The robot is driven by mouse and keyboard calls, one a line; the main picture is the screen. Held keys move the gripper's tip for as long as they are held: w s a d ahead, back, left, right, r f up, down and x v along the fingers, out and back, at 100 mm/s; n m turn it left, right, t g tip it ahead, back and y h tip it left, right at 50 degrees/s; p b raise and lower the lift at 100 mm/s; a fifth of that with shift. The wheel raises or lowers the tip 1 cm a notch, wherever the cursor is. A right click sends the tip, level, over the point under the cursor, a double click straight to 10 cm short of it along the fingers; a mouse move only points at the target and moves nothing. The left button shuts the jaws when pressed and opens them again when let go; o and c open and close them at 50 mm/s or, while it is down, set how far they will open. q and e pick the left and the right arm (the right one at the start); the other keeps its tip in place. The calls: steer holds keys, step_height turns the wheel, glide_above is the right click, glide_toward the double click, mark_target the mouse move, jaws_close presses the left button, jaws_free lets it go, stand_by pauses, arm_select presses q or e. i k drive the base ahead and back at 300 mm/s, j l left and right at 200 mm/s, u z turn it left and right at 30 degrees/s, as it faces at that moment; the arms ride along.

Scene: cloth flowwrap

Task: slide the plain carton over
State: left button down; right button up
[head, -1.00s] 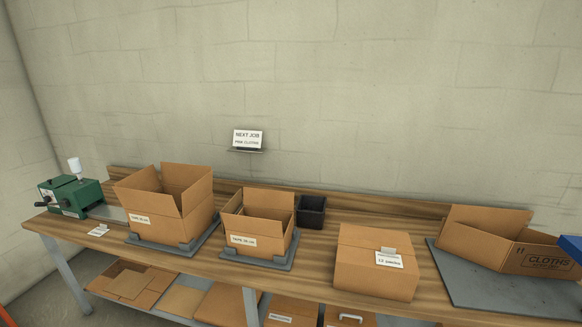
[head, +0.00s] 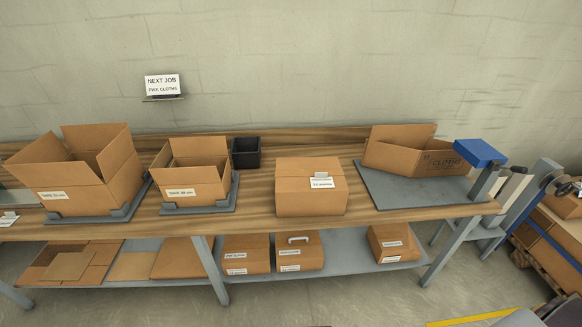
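A closed brown carton (head: 296,199) with a small white label sits on the bench, right of the middle. An open brown carton (head: 392,152) printed CLOTHS rests at an angle on a grey plate (head: 400,196) at the bench's right end. Two more open cartons with white tape labels stand to the left: a larger one (head: 118,184) and a smaller one (head: 206,177), each on a grey base. I cannot tell which carton is the plain one. Neither of my grippers is in view.
A blue-topped device (head: 480,153) stands by the bench's right end. Lower-shelf cartons (head: 246,251) sit beneath. A sign (head: 162,85) on the wall reads NEXT JOB, PINK CLOTHS. Bare wood (head: 258,205) shows between the cartons.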

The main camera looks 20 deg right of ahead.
mark_target(295, 196)
steer(key=k+l+u, duration=0.15)
steer(key=l, duration=0.25)
steer(key=k+l+u, duration=0.2)
steer(key=l, duration=0.2)
steer(key=k+l+u, duration=0.15)
steer(key=l, duration=0.2)
steer(key=k+l+u, duration=0.15)
steer(key=k+l, duration=0.1)
steer(key=l, duration=0.1)
